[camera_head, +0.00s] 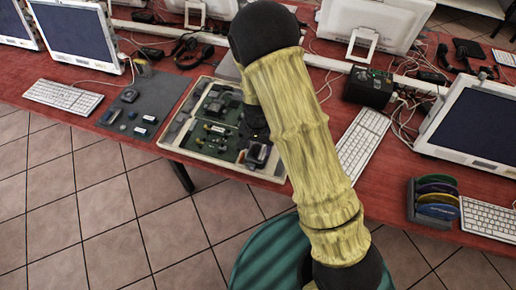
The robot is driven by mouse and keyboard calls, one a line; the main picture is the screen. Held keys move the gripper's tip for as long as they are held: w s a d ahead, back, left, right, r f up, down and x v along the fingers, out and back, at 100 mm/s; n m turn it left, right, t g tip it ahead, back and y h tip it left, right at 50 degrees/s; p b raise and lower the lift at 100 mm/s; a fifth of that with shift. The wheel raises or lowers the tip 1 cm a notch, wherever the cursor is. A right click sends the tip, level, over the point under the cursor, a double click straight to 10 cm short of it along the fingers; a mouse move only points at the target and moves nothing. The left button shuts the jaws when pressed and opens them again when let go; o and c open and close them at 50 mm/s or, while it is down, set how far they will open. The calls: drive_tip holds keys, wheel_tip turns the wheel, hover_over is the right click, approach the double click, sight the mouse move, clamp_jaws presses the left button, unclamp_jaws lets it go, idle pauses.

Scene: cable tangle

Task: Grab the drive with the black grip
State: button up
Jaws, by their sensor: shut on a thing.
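My arm, in a yellow sleeve, crosses the middle of the view and hides much of the bench behind it. Dark parts of my gripper (257,146) show just left of the sleeve, low over the right part of the open tray of circuit boards (178,128). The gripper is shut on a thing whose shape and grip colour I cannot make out. Several small dark pieces, some with pale labels, lie on the grey mat (158,88) left of the tray. One is a larger dark piece (129,95). I cannot tell which piece is the drive with the black grip.
The red bench (40,62) holds a left keyboard (62,97), a middle keyboard (362,140), monitors and loose cables. A black box (369,87) stands right of my arm. A rack of coloured discs (435,200) sits near the front edge. Tiled floor lies in front.

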wheel_tip(320, 180, up, 26)
drive_tip(key=shift+p, duration=0.4)
drive_tip(key=shift+d, duration=0.1)
